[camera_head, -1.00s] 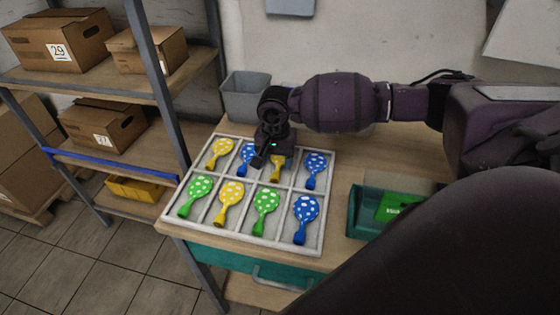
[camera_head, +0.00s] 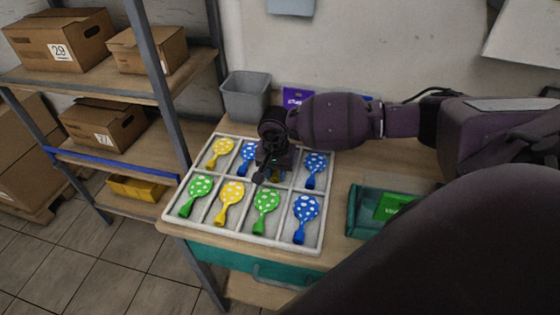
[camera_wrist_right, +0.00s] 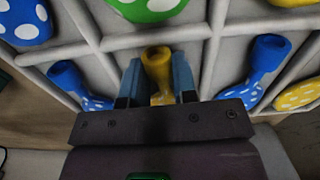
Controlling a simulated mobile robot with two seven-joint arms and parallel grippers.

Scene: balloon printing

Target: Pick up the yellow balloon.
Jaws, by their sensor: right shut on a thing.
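A white divided tray (camera_head: 327,190) holds yellow, blue and green balloons with white dots. My right gripper (camera_head: 268,174) is over the back row, third compartment from the left, and mostly hides the yellow balloon (camera_head: 276,178) there. In the right wrist view, my right gripper (camera_wrist_right: 157,84) has its two fingers on either side of this yellow balloon's neck (camera_wrist_right: 158,62) and is shut on it, low in the compartment. Other yellow balloons lie back left (camera_head: 219,150) and in the front row (camera_head: 231,196). My left gripper is not in view.
Blue balloons (camera_head: 316,166) lie in the compartments on both sides of the gripped one. A grey bin (camera_head: 246,97) stands behind the tray. A teal box (camera_head: 355,215) is to its right. A metal shelf (camera_head: 165,90) with cartons stands at left.

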